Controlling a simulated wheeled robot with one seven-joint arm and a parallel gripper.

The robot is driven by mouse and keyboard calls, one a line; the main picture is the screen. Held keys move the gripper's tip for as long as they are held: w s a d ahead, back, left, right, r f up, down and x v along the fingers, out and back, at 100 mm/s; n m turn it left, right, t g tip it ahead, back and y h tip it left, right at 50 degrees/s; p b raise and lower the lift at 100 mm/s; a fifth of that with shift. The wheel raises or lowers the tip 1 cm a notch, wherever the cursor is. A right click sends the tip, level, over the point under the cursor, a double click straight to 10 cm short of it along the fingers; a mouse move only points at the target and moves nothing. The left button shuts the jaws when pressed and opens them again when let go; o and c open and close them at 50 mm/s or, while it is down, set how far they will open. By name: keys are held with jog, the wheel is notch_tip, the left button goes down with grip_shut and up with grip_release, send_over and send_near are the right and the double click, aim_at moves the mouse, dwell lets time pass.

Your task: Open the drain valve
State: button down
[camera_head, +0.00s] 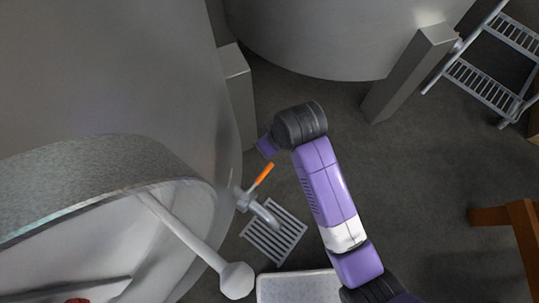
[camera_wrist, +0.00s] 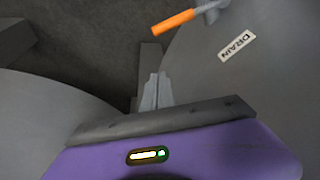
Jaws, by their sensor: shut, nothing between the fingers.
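The drain valve (camera_head: 243,199) sticks out from the side of the large steel tank at the left, with a spout bending down over a floor grate. Its orange lever (camera_head: 264,174) points up and to the right in the head view. In the wrist view the orange lever (camera_wrist: 173,21) is at the top, beside a white label reading DRAIN (camera_wrist: 237,46) on the tank wall. My gripper (camera_wrist: 155,80) is shut and empty, apart from the lever. In the head view its purple hand is just beyond the lever, and its fingertips are hard to make out.
The steel tank (camera_head: 110,70) fills the left; its round hatch hangs open below with a rod and knob (camera_head: 236,280). A second tank (camera_head: 330,35) stands behind. The floor grate (camera_head: 287,243) lies under the spout. A step ladder (camera_head: 485,80) and open floor are at right.

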aim_at(258, 180)
jog(key=shift+a, duration=0.1)
dwell(0.3)
jog(key=b+x, duration=0.3)
jog(key=x, duration=0.8)
jog(key=shift+s+d, duration=0.7)
jog(key=shift+s, duration=0.15)
jog(key=shift+s+d, duration=0.7)
jog(key=shift+s, duration=0.2)
jog(key=shift+s+d+r+p, duration=0.1)
jog(key=shift+p, duration=0.35)
